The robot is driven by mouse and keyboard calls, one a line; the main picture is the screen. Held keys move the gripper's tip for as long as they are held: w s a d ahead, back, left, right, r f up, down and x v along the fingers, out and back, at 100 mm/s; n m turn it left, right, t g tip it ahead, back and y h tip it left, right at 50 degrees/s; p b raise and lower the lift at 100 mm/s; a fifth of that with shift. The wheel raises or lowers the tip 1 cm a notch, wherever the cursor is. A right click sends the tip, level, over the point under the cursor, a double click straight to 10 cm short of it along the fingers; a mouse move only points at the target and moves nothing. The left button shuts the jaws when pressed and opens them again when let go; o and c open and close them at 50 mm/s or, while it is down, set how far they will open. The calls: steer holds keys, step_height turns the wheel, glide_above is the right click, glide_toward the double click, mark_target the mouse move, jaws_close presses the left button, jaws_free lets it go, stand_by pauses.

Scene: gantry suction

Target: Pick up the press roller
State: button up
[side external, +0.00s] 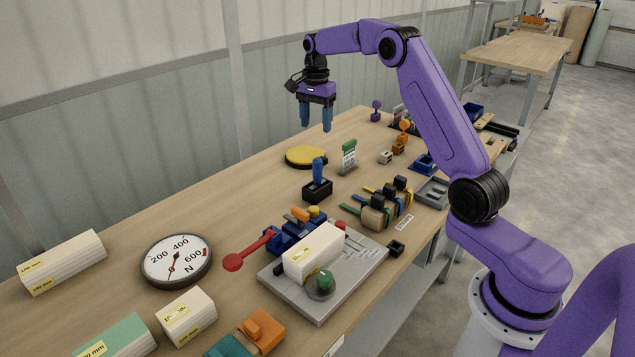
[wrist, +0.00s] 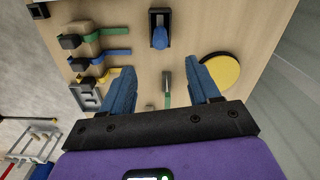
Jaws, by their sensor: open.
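A blue upright handle in a black block-shaped stand (side external: 317,188) is near the middle of the bench; I take it to be the press roller (side external: 318,170), but no roller end shows. In the wrist view the blue handle (wrist: 159,38) is at the top centre, ahead of my fingertips. My gripper (side external: 315,122) hangs above the bench's far side, pointing down. Its two blue fingers are apart and empty, well above the handle and not touching anything. The gripper also shows in the wrist view (wrist: 162,64).
A small green-and-white sign (side external: 348,153) stands beside the handle, and shows between my fingers. A yellow disc (side external: 306,156) lies behind. A grey plate (side external: 341,290) bearing a white block, a dial (side external: 176,259) and more blocks are in front.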

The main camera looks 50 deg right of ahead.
mark_target(317, 173)
steer(key=f, duration=1.7)
steer(key=shift+d+f, duration=0.25)
steer(key=shift+d, duration=0.1)
steer(key=shift+c, duration=0.2)
steer(key=c, duration=1.1)
